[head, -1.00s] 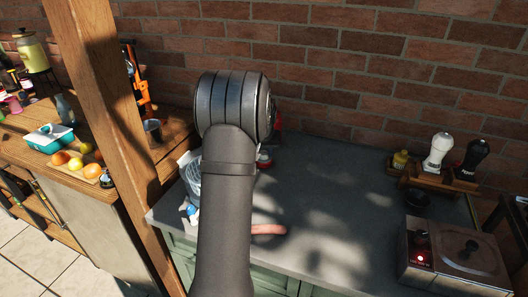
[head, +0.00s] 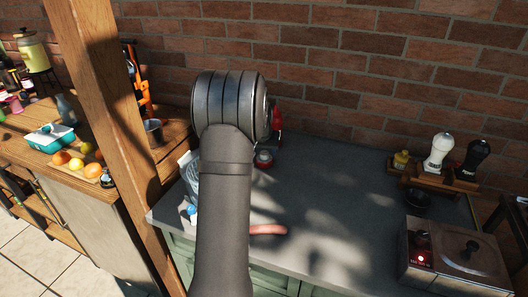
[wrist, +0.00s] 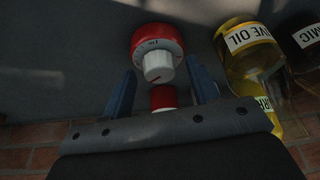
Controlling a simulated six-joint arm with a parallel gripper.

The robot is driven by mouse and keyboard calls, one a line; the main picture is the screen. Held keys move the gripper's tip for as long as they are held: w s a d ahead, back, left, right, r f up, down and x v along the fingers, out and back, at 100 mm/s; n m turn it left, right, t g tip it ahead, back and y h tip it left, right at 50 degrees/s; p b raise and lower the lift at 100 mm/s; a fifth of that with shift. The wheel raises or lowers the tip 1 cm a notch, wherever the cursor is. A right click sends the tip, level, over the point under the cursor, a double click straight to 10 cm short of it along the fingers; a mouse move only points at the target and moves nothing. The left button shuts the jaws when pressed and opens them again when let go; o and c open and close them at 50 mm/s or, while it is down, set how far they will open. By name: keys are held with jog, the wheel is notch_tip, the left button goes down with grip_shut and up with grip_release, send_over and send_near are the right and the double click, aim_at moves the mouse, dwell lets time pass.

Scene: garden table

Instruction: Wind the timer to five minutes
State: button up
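In the wrist view the timer (wrist: 155,50) sits upper centre, facing the camera. In the head view the timer (head: 264,158) shows just right of my arm on the grey counter. My gripper (wrist: 163,78) has its two blue fingers spread apart, one on each side of the view below the timer. The white knob appears in line with the gap, with nothing gripped. Whether the fingertips reach the knob's depth is unclear.
An olive oil bottle (wrist: 250,55) stands close to the right finger in the wrist view, with another bottle (wrist: 308,40) beyond it. A red object (head: 277,117) stands behind the timer near the brick wall. A pink item (head: 268,229) lies near the front edge. The counter's middle is clear.

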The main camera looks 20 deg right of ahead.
jog(key=v, duration=1.7)
jog(key=shift+s, duration=0.2)
jog(key=shift+r, duration=0.15)
jog(key=d+n+y, duration=0.4)
jog(key=d+n, duration=0.2)
jog(key=n, duration=0.4)
jog(key=shift+t, duration=0.3)
jog(key=x, duration=1.7)
jog(key=shift+s+d+f, duration=0.15)
jog(key=shift+s+f, duration=0.1)
jog(key=c, duration=1)
